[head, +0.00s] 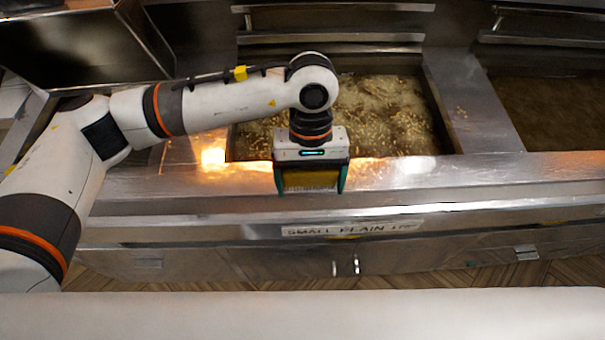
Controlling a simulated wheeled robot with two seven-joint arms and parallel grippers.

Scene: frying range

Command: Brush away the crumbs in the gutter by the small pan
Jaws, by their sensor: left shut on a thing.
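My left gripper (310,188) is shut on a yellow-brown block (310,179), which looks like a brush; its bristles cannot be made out. It hangs over the steel front ledge (410,172) of the fryer, just in front of the left pan. I cannot tell whether it touches the ledge. The pan (385,115) holds oil with many pale crumbs, and my arm hides part of it. A few crumbs (461,112) lie on the steel strip right of the pan. My right gripper is out of view.
A second oil pan (550,110) is at the right, beyond the steel strip (470,100). Raised lids or baskets with rails (335,38) stand behind the pans. Cabinet doors with handles (345,266) are below. The ledge to the right of my gripper is clear.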

